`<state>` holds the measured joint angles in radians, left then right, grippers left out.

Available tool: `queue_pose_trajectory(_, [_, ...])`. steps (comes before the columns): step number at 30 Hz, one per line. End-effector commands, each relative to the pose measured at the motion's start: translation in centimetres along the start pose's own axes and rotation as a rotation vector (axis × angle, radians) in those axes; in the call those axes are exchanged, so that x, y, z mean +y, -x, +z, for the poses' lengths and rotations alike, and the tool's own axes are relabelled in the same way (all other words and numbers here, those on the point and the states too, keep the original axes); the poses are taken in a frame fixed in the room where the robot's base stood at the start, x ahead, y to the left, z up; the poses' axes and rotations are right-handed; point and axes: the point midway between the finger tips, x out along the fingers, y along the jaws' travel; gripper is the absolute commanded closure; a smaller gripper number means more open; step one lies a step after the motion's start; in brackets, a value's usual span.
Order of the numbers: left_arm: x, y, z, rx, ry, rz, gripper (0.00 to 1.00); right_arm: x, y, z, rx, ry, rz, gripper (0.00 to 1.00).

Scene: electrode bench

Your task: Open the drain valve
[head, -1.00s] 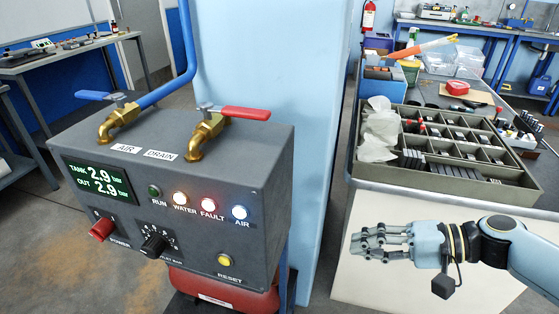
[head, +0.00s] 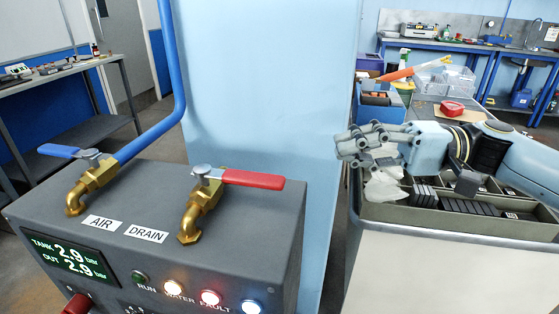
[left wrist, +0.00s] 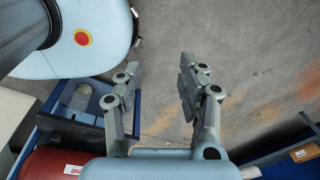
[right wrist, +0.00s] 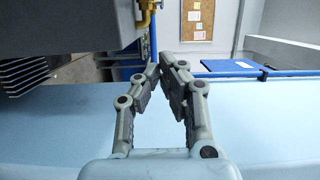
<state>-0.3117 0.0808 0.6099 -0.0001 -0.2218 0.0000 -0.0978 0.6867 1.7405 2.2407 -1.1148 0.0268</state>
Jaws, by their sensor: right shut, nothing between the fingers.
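The drain valve (head: 203,200) is a brass tap on top of the grey control box, behind the DRAIN label (head: 147,233). Its red lever (head: 250,180) points right. The air valve (head: 94,180) stands to its left, with a blue lever (head: 69,152) pointing left. My right gripper (head: 346,146) is shut and empty, to the right of the red lever and apart from it. In the right wrist view its fingers (right wrist: 163,74) meet, and a brass fitting (right wrist: 146,18) shows beyond them. My left gripper (left wrist: 158,78) is open and empty in the left wrist view; the head view does not show it.
A light blue column (head: 268,90) stands behind the control box (head: 285,225). A blue pipe (head: 150,143) rises from the air valve. A compartment tray (head: 400,213) on a bench lies below my right gripper. The display (head: 72,262) reads 2.9 bar twice.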

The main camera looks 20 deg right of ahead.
Motion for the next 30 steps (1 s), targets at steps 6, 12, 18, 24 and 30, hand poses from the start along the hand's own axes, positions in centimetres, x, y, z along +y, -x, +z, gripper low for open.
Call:
queue_pose_trajectory(6, [-0.1,0.9,-2.7,0.040,0.002,0.000,0.60,-0.4,-3.9,0.0,0.000,0.001,-0.009,1.00])
queue_pose_trajectory(12, [-0.1,2.1,-2.8,0.041,0.002,0.000,0.60,-0.5,-8.2,0.0,0.001,-0.001,-0.009,1.00])
queue_pose_trajectory(18, [-0.2,3.4,-2.0,0.027,0.002,0.001,0.60,-0.3,-9.9,2.1,-0.001,-0.003,-0.001,1.00])
queue_pose_trajectory(24, [-0.2,4.0,-1.9,0.025,0.002,0.001,0.60,-0.1,-10.3,3.7,-0.001,-0.002,0.000,1.00])
queue_pose_trajectory(30, [-0.2,4.0,-1.9,0.025,0.002,0.001,0.60,-0.1,-10.3,3.9,0.000,0.000,0.000,1.00])
